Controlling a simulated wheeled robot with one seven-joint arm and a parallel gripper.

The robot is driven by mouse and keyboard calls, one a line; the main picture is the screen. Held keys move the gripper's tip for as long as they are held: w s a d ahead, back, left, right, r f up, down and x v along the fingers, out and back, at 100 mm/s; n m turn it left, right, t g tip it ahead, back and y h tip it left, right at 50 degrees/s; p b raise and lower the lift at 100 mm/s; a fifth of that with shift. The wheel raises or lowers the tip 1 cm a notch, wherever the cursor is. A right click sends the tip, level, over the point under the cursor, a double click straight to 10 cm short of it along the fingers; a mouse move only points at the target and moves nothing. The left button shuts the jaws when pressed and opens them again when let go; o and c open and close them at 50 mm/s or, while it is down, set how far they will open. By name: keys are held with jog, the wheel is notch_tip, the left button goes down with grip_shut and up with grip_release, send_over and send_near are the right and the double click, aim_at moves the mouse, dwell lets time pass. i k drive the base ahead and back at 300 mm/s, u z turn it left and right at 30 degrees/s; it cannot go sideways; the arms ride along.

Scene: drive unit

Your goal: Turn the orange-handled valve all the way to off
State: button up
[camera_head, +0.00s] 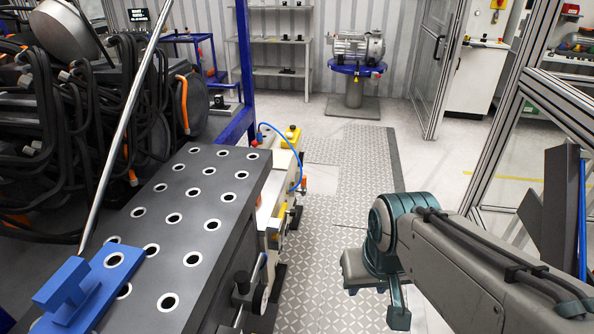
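No orange-handled valve can be made out for certain. A small orange-red part (304,184) shows beside the blue hose on the unit to the right of the perforated table; it is too small to tell whether it is a valve handle. My arm comes in from the lower right. My gripper (376,293) hangs at its end over the patterned floor, right of the unit and apart from it.
A dark perforated table (200,195) with a blue bracket (88,290) and slanted metal rod fills the left. Behind it are black cables with orange pieces (183,103). A motor (357,47) stands on a blue stand at the back. Floor plates (355,180) ahead are clear; framed glass panels stand right.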

aim_at(303, 191)
jog(key=z, duration=0.6)
jog(key=i, duration=2.2)
jog(key=u, duration=1)
jog(key=i, duration=0.55)
jog(key=u, duration=0.3)
